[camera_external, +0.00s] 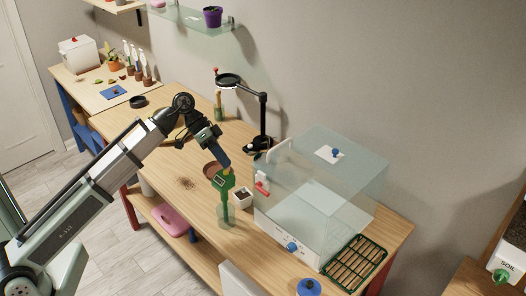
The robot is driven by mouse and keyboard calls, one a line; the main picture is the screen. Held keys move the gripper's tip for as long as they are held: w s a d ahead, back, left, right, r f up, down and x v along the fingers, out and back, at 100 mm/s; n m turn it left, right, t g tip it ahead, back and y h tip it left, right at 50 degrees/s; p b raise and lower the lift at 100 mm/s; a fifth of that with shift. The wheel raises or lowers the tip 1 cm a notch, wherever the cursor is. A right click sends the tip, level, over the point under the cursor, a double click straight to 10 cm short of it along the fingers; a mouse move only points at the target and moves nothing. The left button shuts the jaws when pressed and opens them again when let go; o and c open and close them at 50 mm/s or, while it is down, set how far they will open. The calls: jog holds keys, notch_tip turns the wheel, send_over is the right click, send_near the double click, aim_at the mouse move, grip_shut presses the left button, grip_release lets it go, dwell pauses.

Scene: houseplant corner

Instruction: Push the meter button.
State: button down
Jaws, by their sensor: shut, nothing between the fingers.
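The meter (222,184) is a green device with a dark display, standing upright with its lower part in a clear glass (228,216) on the wooden table. A small yellowish spot at its top, perhaps the button, shows close to my fingertips. My gripper (225,163) is shut and empty, pointing down at the meter's top. I cannot tell whether the fingertips touch it.
A clear box with a white base (286,236) stands right of the meter. A black magnifier stand (263,120) is behind. A green rack (355,263) lies at the table's right end.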

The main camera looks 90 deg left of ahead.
jog(key=shift+f, duration=0.1)
jog(key=shift+f, duration=0.35)
jog(key=shift+f, duration=0.2)
dwell(0.9)
jog(key=shift+r, duration=0.7)
notch_tip(320, 180, up, 6)
dwell(1.0)
